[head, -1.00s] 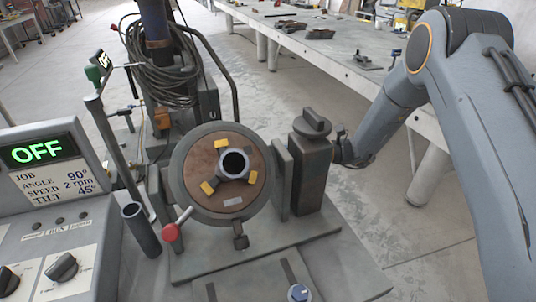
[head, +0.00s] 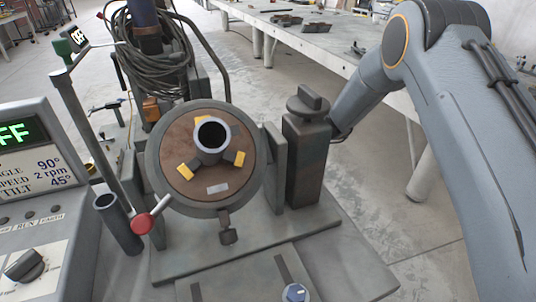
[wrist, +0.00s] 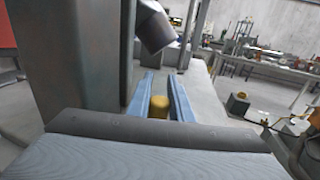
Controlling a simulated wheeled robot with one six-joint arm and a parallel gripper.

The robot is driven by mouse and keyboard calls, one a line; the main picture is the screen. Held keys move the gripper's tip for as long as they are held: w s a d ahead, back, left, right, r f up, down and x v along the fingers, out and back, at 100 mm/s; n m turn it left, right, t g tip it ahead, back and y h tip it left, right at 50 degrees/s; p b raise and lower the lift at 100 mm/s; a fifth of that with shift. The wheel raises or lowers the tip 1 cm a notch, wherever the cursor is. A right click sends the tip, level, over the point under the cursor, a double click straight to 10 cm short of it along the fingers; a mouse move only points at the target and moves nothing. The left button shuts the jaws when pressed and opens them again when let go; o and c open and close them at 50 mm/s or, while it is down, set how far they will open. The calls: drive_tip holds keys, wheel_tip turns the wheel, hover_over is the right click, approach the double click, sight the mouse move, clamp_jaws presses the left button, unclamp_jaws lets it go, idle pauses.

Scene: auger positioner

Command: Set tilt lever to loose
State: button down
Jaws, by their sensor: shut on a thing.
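My gripper (wrist: 160,84) shows in the wrist view as two blue fingers. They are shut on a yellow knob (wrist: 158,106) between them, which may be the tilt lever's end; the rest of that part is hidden. In the head view the fingers and the knob are hidden behind the right post (head: 306,155) of the positioner. The round positioner table (head: 160,150) faces me with a short tube (head: 212,135) held among yellow-tipped clamps. A separate red-ended lever (head: 143,224) sits at the table's lower left.
A control panel (head: 45,190) stands at the left, its display partly cut off but showing "FF". A workbench (head: 330,45) with tools is behind. The dark post (wrist: 75,60) stands close beside the fingers in the wrist view.

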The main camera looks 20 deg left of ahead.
drive_tip(key=shift+s+d, duration=0.1)
drive_tip(key=shift+s, duration=0.05)
idle(0.4)
drive_tip(key=c, duration=1.6)
unclamp_jaws()
wheel_tip(320, 180, up, 10)
drive_tip(key=shift+b, duration=0.5)
